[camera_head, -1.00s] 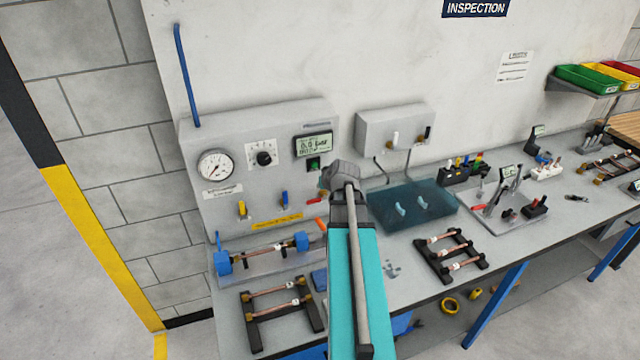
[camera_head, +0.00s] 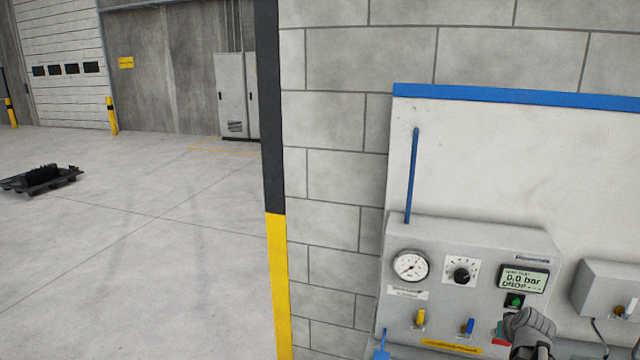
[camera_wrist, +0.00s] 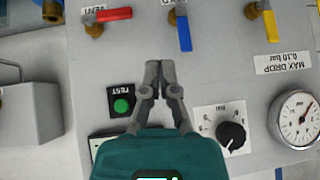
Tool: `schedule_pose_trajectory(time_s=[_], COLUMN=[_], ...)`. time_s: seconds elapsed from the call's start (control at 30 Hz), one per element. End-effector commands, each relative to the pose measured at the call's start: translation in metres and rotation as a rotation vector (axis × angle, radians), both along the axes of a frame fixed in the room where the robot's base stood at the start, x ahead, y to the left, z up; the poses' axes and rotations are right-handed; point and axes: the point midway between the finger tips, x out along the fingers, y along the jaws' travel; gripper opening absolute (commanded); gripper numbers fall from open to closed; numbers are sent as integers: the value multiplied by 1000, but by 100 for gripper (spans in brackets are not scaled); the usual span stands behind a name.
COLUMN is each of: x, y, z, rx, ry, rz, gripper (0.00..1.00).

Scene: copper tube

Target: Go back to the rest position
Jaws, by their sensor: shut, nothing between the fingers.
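My gripper is shut and empty in the wrist view (camera_wrist: 160,78), its two fingertips close together over the grey test panel (camera_wrist: 75,75). The green button (camera_wrist: 121,106) lies just left of the fingers, and the black knob (camera_wrist: 231,135) lies to their right. In the head view, part of my arm's end shows at the lower right, in front of the panel (camera_head: 455,265); its fingertips cannot be made out there. The green button (camera_head: 515,301) shows just above my arm's end.
The panel carries a round gauge (camera_head: 410,266) and yellow (camera_wrist: 270,25), blue (camera_wrist: 183,32) and red (camera_wrist: 113,15) valve handles. A black-and-yellow post (camera_head: 276,280) stands left of it. Open floor (camera_head: 130,240) lies further left, with a dark pallet (camera_head: 42,180) and grey cabinets (camera_head: 231,95).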

Motion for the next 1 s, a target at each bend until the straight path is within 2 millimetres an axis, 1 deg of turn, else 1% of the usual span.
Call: schedule_pose_trajectory(time_s=[0.03, 0.1, 0.27, 0.4, 0.47, 0.6, 0.77, 1.0], x=[3, 7, 13, 14, 13, 9, 0, -20], y=[17, 39, 90, 132, 150, 190, 235, 294], z=[-8, -15, -33, -47, -53, -66, -80, -99], rx=[10, 25, 56, 76, 83, 93, 95, 83], ry=[20, 51, 128, 199, 231, 305, 391, 521], rz=[22, 50, 110, 158, 177, 219, 262, 311], gripper=[0, 0, 0, 0, 0, 0, 0, 0])
